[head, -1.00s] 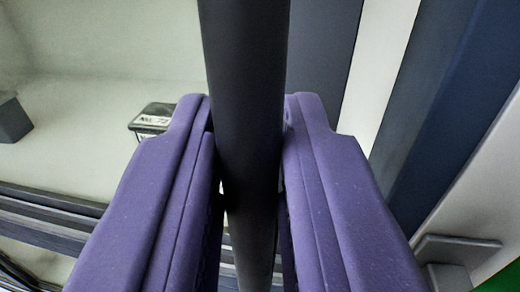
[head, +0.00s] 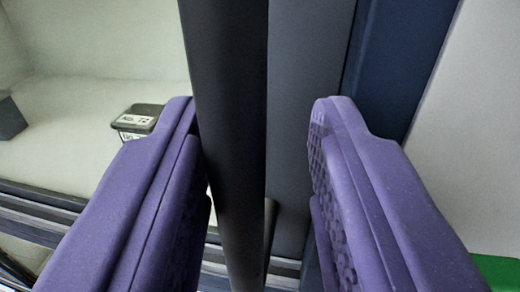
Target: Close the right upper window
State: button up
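My gripper (head: 258,115) shows as two purple fingers reaching up from the bottom of the head view. The fingers are apart. A dark upright bar (head: 228,90), which looks like a window handle, stands between them. It is close to or touching the left finger, with a clear gap to the right finger. Behind it is a dark grey window frame (head: 308,70), with a dark blue post (head: 395,60) to its right. I cannot tell from this close how far the window stands open.
Left of the bar is a pale interior with a small dark labelled box (head: 137,120) and a dark block (head: 10,118) at the left edge. Dark rails (head: 40,215) cross low on the left. A pale panel (head: 470,130) and a green patch (head: 498,270) lie at right.

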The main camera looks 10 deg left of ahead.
jog(key=shift+a, duration=0.1)
jog(key=s+d+b, duration=0.1)
jog(key=s, duration=0.6)
jog(key=shift+s+d+b, duration=0.25)
jog(key=shift+s+b, duration=0.05)
jog(key=shift+b, duration=0.1)
jog(key=s+a+f+m+g+h+b, duration=0.1)
jog(key=s+a+f+b, duration=0.3)
jog(key=b, duration=1.5)
jog(key=s+a+f+m+g+h+b, duration=0.1)
jog(key=s+a+f+b, duration=0.4)
jog(key=b, duration=1.4)
jog(key=s+f+h, duration=0.1)
jog(key=s+f, duration=0.3)
jog(key=shift+s+a+f, duration=0.2)
jog(key=shift+a+f, duration=0.1)
jog(key=shift+f, duration=0.05)
